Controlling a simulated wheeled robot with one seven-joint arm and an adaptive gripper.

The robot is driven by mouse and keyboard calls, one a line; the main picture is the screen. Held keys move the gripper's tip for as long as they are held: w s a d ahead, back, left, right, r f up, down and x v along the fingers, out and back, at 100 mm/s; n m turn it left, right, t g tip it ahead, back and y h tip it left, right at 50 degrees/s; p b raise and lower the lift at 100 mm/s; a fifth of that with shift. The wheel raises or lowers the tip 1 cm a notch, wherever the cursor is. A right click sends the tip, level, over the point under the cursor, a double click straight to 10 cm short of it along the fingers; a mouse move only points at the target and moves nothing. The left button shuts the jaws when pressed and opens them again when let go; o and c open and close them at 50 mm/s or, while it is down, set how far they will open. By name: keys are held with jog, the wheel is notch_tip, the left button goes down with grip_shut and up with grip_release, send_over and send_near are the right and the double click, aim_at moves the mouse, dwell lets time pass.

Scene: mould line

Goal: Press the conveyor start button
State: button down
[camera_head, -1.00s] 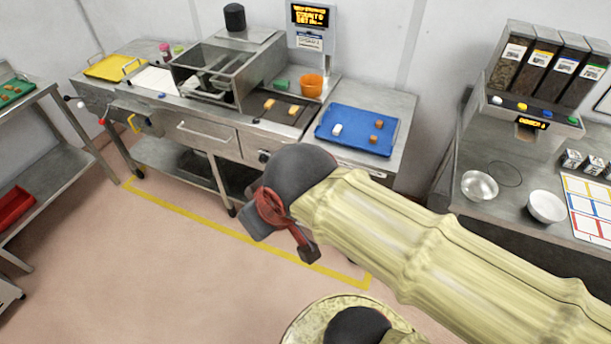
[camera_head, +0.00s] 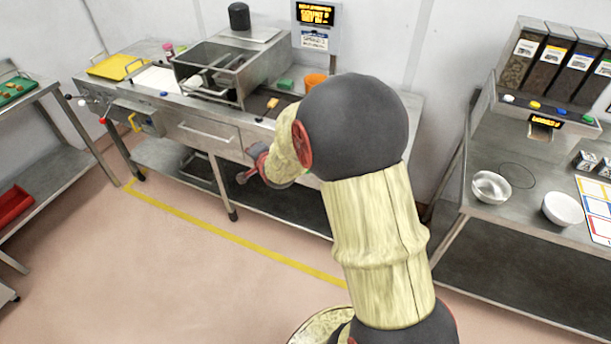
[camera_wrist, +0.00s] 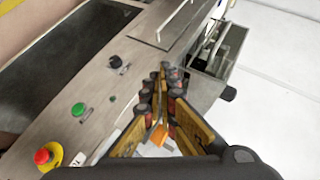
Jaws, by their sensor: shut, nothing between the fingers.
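The green button (camera_wrist: 78,109) sits on the grey metal front panel, left of my gripper in the wrist view. A red mushroom button on a yellow base (camera_wrist: 46,157) is below and left of it, and a black knob (camera_wrist: 116,61) is above and right. My gripper (camera_wrist: 168,74) is shut and empty, its fingers over the panel and apart from the green button.
The steel line bench (camera_head: 205,128) carries an open metal box (camera_head: 228,68), a yellow tray (camera_head: 118,66) and a display (camera_head: 316,14). A drawer handle (camera_wrist: 172,22) juts out near my fingers. A second counter with dispensers (camera_head: 550,60) stands right. The floor in front is clear.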

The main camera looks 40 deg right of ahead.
jog(key=s+d+f+m+t+h+b, duration=0.1)
jog(key=s+d+f+m, duration=0.1)
jog(key=f, duration=0.6)
jog(key=s+d+f+m+t+h+b, duration=0.1)
jog(key=s+d+f+m, duration=0.1)
jog(key=d+f+m, duration=0.2)
jog(key=s+d+f+m+t+b, duration=0.1)
jog(key=s+d+f+m+t, duration=0.1)
jog(key=d+f+m, duration=0.2)
notch_tip(320, 180, down, 8)
jog(key=m, duration=0.3)
jog(key=shift+r+h, duration=0.15)
jog(key=shift+h, duration=0.25)
jog(key=w+d+b, duration=0.2)
jog(key=w+d, duration=0.1)
jog(key=d, duration=0.5)
jog(key=shift+w+b, duration=0.15)
jog(key=shift+b, duration=0.15)
jog(key=shift+d, duration=0.15)
jog(key=shift+w+d, duration=0.15)
jog(key=shift+d, duration=0.15)
